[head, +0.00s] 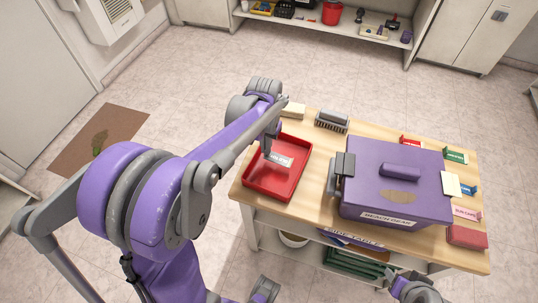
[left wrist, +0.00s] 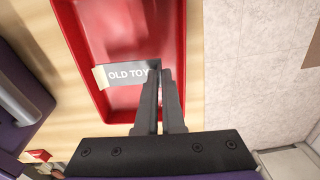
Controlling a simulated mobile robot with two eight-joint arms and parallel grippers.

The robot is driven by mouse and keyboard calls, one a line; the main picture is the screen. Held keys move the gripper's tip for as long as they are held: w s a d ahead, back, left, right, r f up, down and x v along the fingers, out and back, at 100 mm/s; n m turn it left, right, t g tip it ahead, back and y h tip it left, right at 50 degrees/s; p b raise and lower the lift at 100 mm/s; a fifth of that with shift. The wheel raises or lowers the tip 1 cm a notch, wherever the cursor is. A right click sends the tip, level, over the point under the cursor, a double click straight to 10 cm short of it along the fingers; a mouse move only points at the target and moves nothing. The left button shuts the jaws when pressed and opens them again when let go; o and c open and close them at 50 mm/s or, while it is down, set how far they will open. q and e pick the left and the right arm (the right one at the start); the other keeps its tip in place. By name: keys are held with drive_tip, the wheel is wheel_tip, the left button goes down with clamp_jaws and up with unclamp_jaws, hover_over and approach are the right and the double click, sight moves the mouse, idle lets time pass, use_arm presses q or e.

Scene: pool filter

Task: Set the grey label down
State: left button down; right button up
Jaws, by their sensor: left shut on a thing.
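The grey label (left wrist: 127,75), with white lettering that reads "OLD TOY", is between the fingertips of my left gripper (left wrist: 160,80). In the head view the label (head: 279,159) shows over the red tray (head: 267,191), near its far end. My left gripper (head: 268,150) is shut on one end of the label and points down over the tray. The label's other end has a pale tan edge. The fingers hide part of the label, and I cannot tell whether it touches the tray floor.
The tray stands at the left end of a wooden side table (head: 320,200). A purple box (head: 400,180) marked "BEACH GEAR" stands right of it. A brush (head: 331,121) and a pale block (head: 293,111) lie behind. Several small coloured signs line the table's right side.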

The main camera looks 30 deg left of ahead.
use_arm(q)
drive_tip(key=shift+w+f, duration=0.1)
drive_tip(key=shift+f, duration=2.15)
drive_tip(key=shift+f+b, duration=0.2)
drive_tip(key=shift+b, duration=0.15)
drive_tip(key=c, duration=1)
unclamp_jaws()
drive_tip(key=shift+r, duration=0.1)
drive_tip(key=shift+c, duration=0.2)
drive_tip(key=shift+r, duration=0.1)
